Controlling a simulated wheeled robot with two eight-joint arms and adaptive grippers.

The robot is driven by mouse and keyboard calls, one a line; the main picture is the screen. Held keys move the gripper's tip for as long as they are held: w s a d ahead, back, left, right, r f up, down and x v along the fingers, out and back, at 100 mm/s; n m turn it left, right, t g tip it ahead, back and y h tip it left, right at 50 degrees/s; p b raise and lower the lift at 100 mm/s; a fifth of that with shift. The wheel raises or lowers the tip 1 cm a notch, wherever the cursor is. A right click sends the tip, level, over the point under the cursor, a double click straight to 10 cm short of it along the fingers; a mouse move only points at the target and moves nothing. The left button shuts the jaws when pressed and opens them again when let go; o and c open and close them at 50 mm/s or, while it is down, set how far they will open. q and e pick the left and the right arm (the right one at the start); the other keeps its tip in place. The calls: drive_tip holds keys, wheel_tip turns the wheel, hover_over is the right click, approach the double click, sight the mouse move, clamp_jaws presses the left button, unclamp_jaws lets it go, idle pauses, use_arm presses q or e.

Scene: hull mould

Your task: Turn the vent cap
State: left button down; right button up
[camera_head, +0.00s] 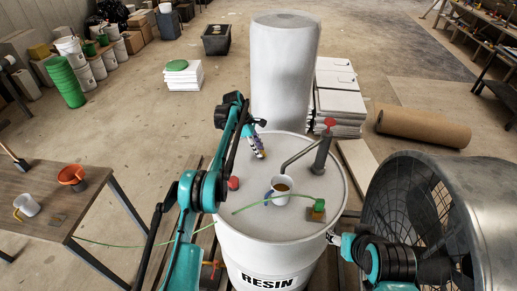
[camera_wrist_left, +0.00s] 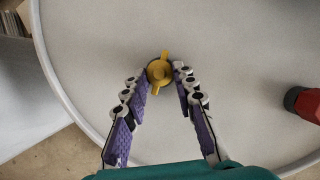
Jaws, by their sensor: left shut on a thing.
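The vent cap (camera_wrist_left: 159,72) is yellow with two small wings and sits near the rim on top of the white RESIN drum (camera_head: 262,245). In the left wrist view my left gripper (camera_wrist_left: 161,78) has its purple-padded fingertips closed in on either side of it. In the head view the left gripper (camera_head: 258,149) reaches down to the far side of the drum lid, and the cap is hidden there. My right gripper (camera_head: 334,238) is at the drum's right side, small and partly hidden, its fingers unclear.
On the lid stand a mug (camera_head: 279,196) of brown liquid, a grey pipe with a red handle (camera_head: 329,123), a red knob (camera_head: 233,183) and a green fitting (camera_head: 318,208) with a green line. A tall white roll (camera_head: 284,75) stands behind. A large fan (camera_head: 440,210) is at right.

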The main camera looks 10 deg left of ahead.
use_arm(q)
drive_tip(key=c, duration=1.2)
unclamp_jaws()
